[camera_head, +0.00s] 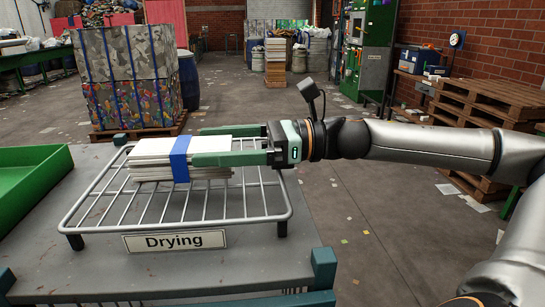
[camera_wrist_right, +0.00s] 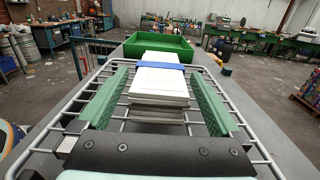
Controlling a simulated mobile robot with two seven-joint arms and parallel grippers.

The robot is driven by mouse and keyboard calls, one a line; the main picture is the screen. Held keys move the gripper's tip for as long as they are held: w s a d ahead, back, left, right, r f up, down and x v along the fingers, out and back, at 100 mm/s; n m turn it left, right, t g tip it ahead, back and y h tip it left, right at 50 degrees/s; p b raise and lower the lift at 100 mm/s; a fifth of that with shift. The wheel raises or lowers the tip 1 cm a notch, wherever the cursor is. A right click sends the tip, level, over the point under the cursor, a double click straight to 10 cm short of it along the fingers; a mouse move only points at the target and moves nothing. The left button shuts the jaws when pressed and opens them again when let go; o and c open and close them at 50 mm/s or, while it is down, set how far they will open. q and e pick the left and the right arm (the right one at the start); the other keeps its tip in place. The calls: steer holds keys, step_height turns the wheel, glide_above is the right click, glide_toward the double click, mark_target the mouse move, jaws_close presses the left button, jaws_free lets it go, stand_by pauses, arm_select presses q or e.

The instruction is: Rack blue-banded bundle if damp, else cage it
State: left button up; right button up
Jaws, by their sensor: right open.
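The blue-banded bundle (camera_head: 178,158) is a stack of white sheets with a blue band around it. It lies on the wire drying rack (camera_head: 262,208), which has a "Drying" label on its front. In the right wrist view the bundle (camera_wrist_right: 160,85) lies between the two green fingers with a gap on each side. My right gripper (camera_head: 210,146) is open around the bundle, one finger on its near side and one on its far side. No cage can be made out for certain. I cannot tell from the frames whether the bundle is damp. My left gripper is not in view.
The rack stands on a grey table (camera_head: 200,275) with teal corner posts. A green tray (camera_head: 30,185) is at its left. Baled stacks (camera_head: 130,80) stand behind the table. Wooden pallets (camera_head: 490,105) are at the far right. The floor right of the table is mostly clear.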

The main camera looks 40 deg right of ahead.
steer(key=b+v, duration=0.3)
steer(key=v, duration=0.5)
steer(key=shift+s+d, duration=0.1)
steer(key=shift+d, duration=0.05)
steer(key=shift+s+d, duration=0.15)
steer(key=shift+d, duration=0.05)
steer(key=shift+s+d+r, duration=0.1)
steer(key=shift+s+d, duration=0.05)
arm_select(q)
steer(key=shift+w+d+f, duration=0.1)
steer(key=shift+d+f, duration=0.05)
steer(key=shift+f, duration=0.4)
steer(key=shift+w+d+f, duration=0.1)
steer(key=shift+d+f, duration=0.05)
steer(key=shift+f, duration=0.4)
